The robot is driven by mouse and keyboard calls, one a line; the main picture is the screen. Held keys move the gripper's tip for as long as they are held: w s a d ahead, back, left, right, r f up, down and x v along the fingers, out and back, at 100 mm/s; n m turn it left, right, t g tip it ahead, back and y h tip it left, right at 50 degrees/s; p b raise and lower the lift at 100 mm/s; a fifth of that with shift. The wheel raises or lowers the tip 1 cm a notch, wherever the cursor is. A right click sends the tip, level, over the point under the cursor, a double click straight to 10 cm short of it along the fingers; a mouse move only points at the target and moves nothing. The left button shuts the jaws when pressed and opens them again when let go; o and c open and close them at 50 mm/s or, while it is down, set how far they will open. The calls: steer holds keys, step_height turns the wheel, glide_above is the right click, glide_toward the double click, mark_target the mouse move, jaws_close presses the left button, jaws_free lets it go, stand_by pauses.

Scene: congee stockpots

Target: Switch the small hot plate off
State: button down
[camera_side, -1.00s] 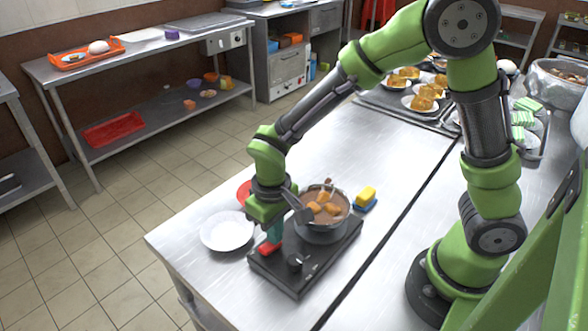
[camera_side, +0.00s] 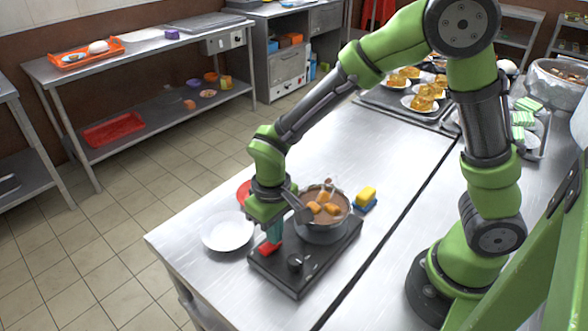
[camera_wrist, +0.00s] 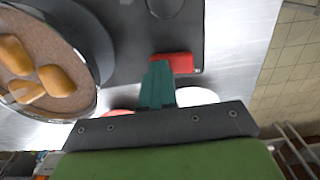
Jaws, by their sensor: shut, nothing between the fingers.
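The small hot plate (camera_side: 318,262) is a flat black unit near the table's front corner. It has a red switch (camera_side: 267,250) at its left end and a black knob (camera_side: 295,262) beside it. A pot (camera_side: 322,232) of brown congee with orange-brown pieces stands on it. My gripper (camera_side: 273,238) points down at the red switch, its teal fingers shut and empty. In the wrist view the fingertips (camera_wrist: 159,66) overlap the near left part of the red switch (camera_wrist: 180,62); I cannot tell whether they touch it. The switch's on or off position is unclear.
A white plate (camera_side: 228,231) lies left of the hot plate, and a red dish (camera_side: 243,190) is partly hidden behind my gripper. A yellow and blue sponge (camera_side: 366,197) lies right of the pot. The table behind the pot is clear up to trays of food.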

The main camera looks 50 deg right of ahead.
steer(key=shift+s+a+f, duration=0.1)
steer(key=shift+s, duration=0.1)
step_height(320, 180, up, 8)
steer(key=shift+w, duration=0.15)
stand_by(0.9)
